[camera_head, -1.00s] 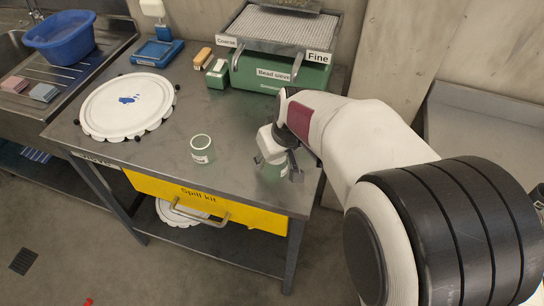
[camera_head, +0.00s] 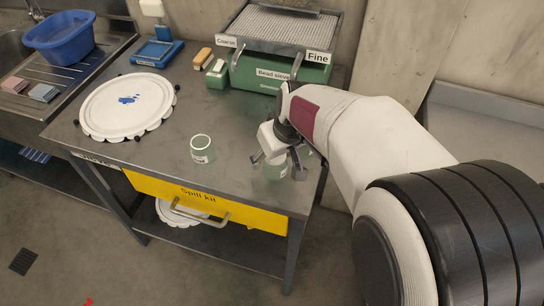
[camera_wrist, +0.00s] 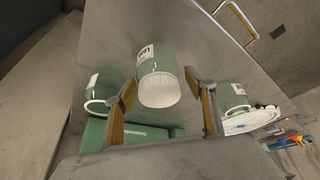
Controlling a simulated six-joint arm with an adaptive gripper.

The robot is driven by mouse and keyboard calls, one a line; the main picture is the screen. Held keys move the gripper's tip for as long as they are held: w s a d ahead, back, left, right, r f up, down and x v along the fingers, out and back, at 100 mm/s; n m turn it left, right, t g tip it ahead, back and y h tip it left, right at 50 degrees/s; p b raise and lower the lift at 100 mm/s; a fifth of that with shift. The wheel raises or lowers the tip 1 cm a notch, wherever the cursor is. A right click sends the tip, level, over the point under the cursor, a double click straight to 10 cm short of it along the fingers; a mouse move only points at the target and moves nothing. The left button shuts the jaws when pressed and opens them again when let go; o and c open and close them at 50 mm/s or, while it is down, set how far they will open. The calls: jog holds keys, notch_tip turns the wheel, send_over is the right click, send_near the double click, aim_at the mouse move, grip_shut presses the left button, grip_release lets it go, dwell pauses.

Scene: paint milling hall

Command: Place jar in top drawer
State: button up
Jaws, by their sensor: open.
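A pale green jar with a white rim (camera_head: 202,149) stands upright on the grey metal table. A second green jar (camera_head: 274,171) stands below my gripper (camera_head: 277,160), which hides part of it. In the wrist view, my open gripper (camera_wrist: 164,104) has one finger on each side of a labelled jar with a white lid (camera_wrist: 157,78); I cannot tell if they touch it. Other green jars show outside the fingers, one to the left (camera_wrist: 98,92) and one to the right (camera_wrist: 232,94). The yellow drawer marked "Spill kit" (camera_head: 170,189) is under the tabletop and looks shut, with a bar handle.
A round white lid with blue paint (camera_head: 110,105) lies at the table's left. A green bead sieve (camera_head: 285,72) stands at the back, beside a brush (camera_head: 201,58) and a blue scale (camera_head: 157,52). A blue basin (camera_head: 62,40) sits by the sink.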

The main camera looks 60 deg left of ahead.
jog(key=v, duration=1)
jog(key=shift+r, duration=0.1)
dwell(0.4)
jog(key=w+d+r+m+t, duration=0.1)
jog(key=w+d+r+m, duration=0.3)
jog(key=d, duration=0.6)
jog(key=w+d+r+m+t, duration=0.1)
jog(key=w+d+r, duration=0.1)
jog(key=w+d, duration=0.7)
jog(key=w+d+r+m+t, duration=0.1)
jog(key=w+d+r+m, duration=0.2)
jog(key=d, duration=0.9)
jog(key=s+d+f+m+t+h, duration=0.1)
jog(key=s+d+m, duration=0.2)
jog(key=d, duration=0.6)
jog(key=s+d+f+m+h, duration=0.1)
jog(key=s+d+m+h, duration=0.1)
jog(key=d, duration=0.8)
jog(key=s+d+f+m+t+h, duration=0.1)
jog(key=s+d+m, duration=0.4)
jog(key=d, duration=0.4)
jog(key=shift+d+t+h, duration=0.2)
jog(key=shift+t+h, duration=0.1)
